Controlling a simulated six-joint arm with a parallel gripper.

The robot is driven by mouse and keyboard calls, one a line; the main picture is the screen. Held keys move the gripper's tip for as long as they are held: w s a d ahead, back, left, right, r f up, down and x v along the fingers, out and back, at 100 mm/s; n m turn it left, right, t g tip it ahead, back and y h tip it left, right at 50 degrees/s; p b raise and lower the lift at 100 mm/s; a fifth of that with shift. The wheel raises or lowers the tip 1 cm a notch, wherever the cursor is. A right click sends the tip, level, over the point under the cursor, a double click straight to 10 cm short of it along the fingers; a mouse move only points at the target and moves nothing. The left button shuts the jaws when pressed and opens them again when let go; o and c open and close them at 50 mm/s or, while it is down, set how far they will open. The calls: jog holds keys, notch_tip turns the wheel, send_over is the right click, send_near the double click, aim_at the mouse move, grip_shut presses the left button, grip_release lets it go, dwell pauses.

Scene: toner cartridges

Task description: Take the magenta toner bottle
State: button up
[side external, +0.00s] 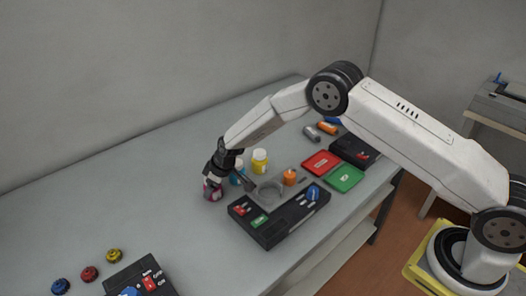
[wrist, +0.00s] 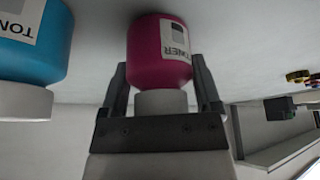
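The magenta toner bottle (wrist: 160,50) is between the two fingers of my gripper (wrist: 160,68) in the wrist view, its grey-white cap toward the palm. Part of its white label with the word TONER shows. The fingers lie close along both sides; whether they press on it cannot be told. In the side external view, my gripper (side external: 212,180) points down over the magenta bottle (side external: 213,193), which is partly hidden by the fingers and seems to stand on the grey table (side external: 130,190).
A cyan toner bottle (wrist: 30,45) stands right beside the magenta one.

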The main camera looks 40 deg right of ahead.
grip_shut()
jog(key=shift+r, duration=0.2)
jog(key=shift+r, duration=0.5)
notch_tip(320, 180, up, 2)
jog(key=s+d+r, duration=0.2)
jog(key=s+r, duration=0.7)
jog(key=s, duration=0.4)
jog(key=shift+s+d+r, duration=0.3)
jog(key=shift+s+d, duration=0.05)
jog(key=shift+d, duration=0.05)
